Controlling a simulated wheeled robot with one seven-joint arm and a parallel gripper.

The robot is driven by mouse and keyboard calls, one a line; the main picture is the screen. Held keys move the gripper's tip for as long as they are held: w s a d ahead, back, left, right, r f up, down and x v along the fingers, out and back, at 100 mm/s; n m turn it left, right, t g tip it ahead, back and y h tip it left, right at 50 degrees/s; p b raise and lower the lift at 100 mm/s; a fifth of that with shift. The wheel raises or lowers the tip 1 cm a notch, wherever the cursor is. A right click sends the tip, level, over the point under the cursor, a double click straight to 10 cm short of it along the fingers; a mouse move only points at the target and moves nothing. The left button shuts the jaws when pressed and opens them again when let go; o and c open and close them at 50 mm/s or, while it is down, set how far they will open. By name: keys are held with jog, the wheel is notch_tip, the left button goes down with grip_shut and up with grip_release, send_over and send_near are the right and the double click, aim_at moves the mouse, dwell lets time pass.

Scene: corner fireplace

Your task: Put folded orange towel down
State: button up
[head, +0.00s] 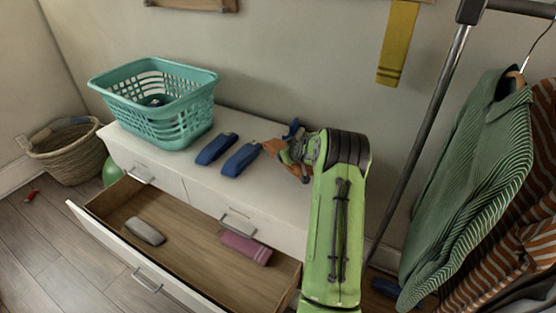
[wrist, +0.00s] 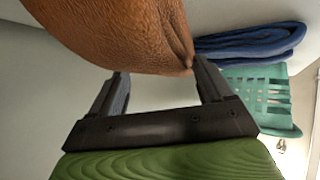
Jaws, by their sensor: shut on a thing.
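The orange towel (head: 272,146) is at my gripper (head: 290,150), over the right part of the white dresser top (head: 205,180). In the wrist view, the folded orange towel (wrist: 120,35) fills the upper left. The fingers of my gripper (wrist: 158,78) are shut on it, with its folded edge near the right fingertip. My arm hides part of the dresser top. I cannot tell whether the towel touches the dresser top.
Two folded blue towels (head: 216,148) (head: 241,159) lie left of my gripper. A teal basket (head: 180,128) stands farther left. Below, an open drawer (head: 180,225) holds a grey towel (head: 145,231) and a pink one (head: 246,248). A clothes rack (head: 425,130) stands at right.

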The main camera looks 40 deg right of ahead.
notch_tip(320, 180, down, 5)
jog(key=shift+r+b, duration=0.15)
jog(key=shift+b, duration=0.15)
jog(key=o, duration=1.4)
jog(key=shift+o, duration=0.2)
jog(key=shift+r, duration=0.1)
